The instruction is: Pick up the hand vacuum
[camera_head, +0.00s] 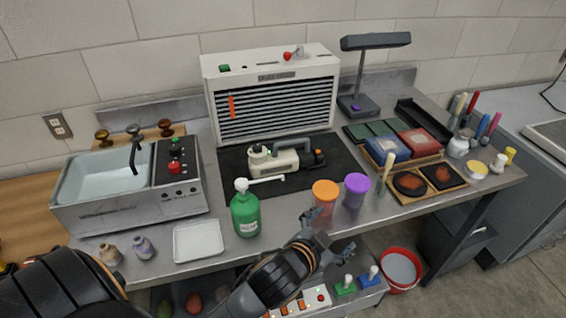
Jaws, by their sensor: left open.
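The hand vacuum (285,163) looks like the cream and dark grey device with a grey handle and a small orange part. It lies on a black mat (338,172) in front of the white louvred unit. My left gripper (331,233) is open and empty at the front edge of the bench, below and to the right of the vacuum and apart from it. The orange-lidded jar (324,196) stands just behind my left gripper, close to one finger. My right gripper is not in view.
A green pump bottle (245,213) and a purple-lidded jar (356,190) stand in front of the mat. A white tray (198,241) lies front left, near the sink unit (105,178). The louvred unit (273,97) bounds the mat behind. Coloured boxes (388,148) stand right.

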